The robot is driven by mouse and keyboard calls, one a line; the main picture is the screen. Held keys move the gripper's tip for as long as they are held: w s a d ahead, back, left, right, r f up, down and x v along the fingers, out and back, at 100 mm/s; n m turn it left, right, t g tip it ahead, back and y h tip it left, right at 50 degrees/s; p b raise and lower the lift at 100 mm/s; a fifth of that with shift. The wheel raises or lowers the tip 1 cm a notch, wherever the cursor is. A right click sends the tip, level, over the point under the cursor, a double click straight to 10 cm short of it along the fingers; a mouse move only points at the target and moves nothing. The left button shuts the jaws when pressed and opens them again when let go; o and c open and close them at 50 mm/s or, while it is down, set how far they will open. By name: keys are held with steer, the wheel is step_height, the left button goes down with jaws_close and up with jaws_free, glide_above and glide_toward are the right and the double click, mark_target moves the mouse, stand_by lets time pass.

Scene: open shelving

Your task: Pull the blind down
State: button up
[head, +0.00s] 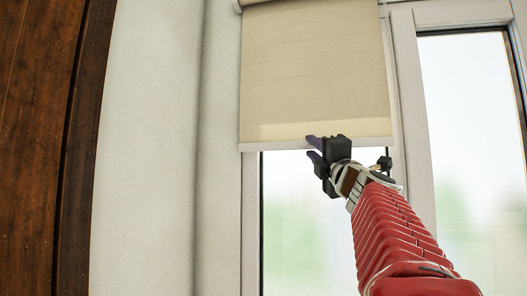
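The beige roller blind (315,75) hangs over the upper part of the left window. Its straight bottom bar (270,146) sits about halfway down the picture. My gripper (308,148) is at the end of my red arm, at the blind's lower edge and right of its middle. Its two dark fingers point left, one over the bar and one just below it, with a gap between them. Whether the fingers touch the bar is unclear. The gripper hides part of the bar's right half.
Bare window glass (305,220) shows below the blind. A second window (470,140) without a blind is at the right, past a white frame post (411,110). A pale wall (150,150) and a dark wooden panel (40,140) stand at the left.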

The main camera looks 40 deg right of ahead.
steer(key=shift+c, duration=0.6)
jaws_close()
steer(key=shift+d, duration=0.1)
stand_by(0.7)
